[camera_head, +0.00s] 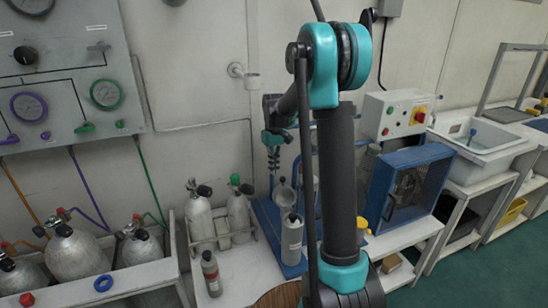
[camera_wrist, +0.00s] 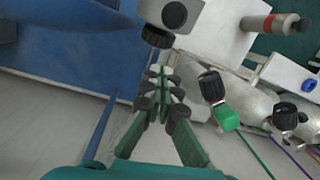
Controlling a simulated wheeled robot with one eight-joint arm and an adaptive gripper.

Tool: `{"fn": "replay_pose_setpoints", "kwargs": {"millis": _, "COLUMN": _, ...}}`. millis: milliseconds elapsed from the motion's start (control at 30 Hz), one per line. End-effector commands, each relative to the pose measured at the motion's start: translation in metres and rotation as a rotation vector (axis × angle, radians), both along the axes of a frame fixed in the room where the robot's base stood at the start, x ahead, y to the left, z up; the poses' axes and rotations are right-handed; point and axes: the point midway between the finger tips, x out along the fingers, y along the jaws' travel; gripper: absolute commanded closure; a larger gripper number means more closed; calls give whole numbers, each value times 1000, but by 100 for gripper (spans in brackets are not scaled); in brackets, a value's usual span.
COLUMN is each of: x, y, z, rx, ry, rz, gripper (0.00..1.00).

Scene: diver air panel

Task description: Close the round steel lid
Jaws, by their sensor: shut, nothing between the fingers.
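A round grey steel piece (camera_head: 284,194), which looks like the lid, stands tilted at the blue stand (camera_head: 266,222), behind a grey cylinder (camera_head: 292,240). Its hinge and lower edge are hard to make out. My gripper (camera_head: 274,160) hangs just above and left of the round piece, pointing down. Whether they touch cannot be told. In the wrist view my gripper's dark green fingers (camera_wrist: 162,75) are together with nothing between them. The lid cannot be made out there; a grey body with a black knob (camera_wrist: 156,37) lies just beyond the fingertips.
Grey cylinders with a green valve (camera_head: 235,180) stand left of the blue stand. A small grey bottle (camera_head: 211,273) stands in front of them. A blue box with a round fitting (camera_head: 405,190) and a white control box (camera_head: 396,115) are to the right. A gauge panel (camera_head: 75,70) hangs at left.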

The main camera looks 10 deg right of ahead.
Motion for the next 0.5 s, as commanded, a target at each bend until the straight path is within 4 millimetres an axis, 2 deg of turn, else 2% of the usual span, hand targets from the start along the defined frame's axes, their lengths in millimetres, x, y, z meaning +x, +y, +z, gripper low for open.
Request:
{"fn": "replay_pose_setpoints", "kwargs": {"millis": 67, "x": -2, "y": 0, "z": -16, "rx": 0, "ry": 0, "rz": 0, "gripper": 100}}
{"fn": "replay_pose_setpoints", "kwargs": {"millis": 300, "x": -28, "y": -10, "z": -1, "rx": 0, "ry": 0, "rz": 0, "gripper": 100}}
{"fn": "replay_pose_setpoints", "kwargs": {"millis": 500, "x": -35, "y": -12, "z": 3, "rx": 0, "ry": 0, "rz": 0, "gripper": 100}}
